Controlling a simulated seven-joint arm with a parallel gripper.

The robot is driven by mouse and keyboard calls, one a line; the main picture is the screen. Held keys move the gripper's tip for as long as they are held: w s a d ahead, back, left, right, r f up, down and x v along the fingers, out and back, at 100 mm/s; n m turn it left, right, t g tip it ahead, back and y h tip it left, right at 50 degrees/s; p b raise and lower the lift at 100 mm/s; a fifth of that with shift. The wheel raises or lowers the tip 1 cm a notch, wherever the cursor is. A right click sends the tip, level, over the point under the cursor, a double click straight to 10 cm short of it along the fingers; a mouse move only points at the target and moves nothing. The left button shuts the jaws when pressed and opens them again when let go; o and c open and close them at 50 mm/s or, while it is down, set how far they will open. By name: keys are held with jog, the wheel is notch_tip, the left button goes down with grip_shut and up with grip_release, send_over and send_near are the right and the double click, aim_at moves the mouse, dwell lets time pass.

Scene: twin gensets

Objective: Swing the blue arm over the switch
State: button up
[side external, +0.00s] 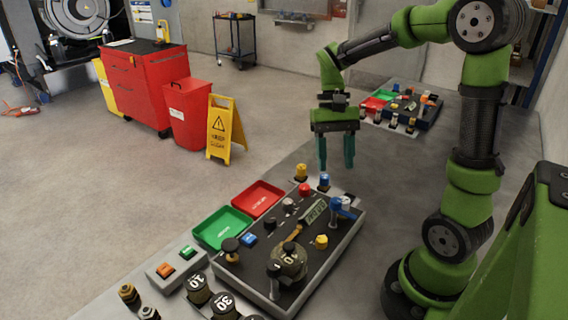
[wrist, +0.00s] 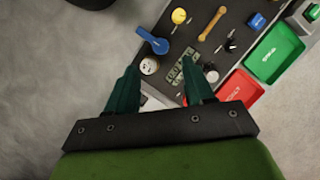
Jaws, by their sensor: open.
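The blue arm (side external: 337,205) is a short lever at the far right corner of the dark-topped control panel (side external: 254,262). In the wrist view the blue arm (wrist: 152,40) slants across the panel edge, its lower end close to a pale round-topped part (wrist: 149,65). My gripper (side external: 335,166) is open and empty, pointing down above and beyond the panel's far end. Its fingers (wrist: 160,82) show apart in the wrist view, below the blue arm.
Green (side external: 222,228) and red (side external: 257,198) trays lie left of the panel. A yellow knob (side external: 321,241), a tan bar and a large dial (side external: 288,260) stand on it. Blue-capped and yellow-capped posts stand behind it. A second panel (side external: 415,108) sits further back; bare table lies between.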

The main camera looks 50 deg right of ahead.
aim_at(336, 200)
jog(key=x, duration=0.8)
jog(key=shift+f, duration=0.15)
grip_shut()
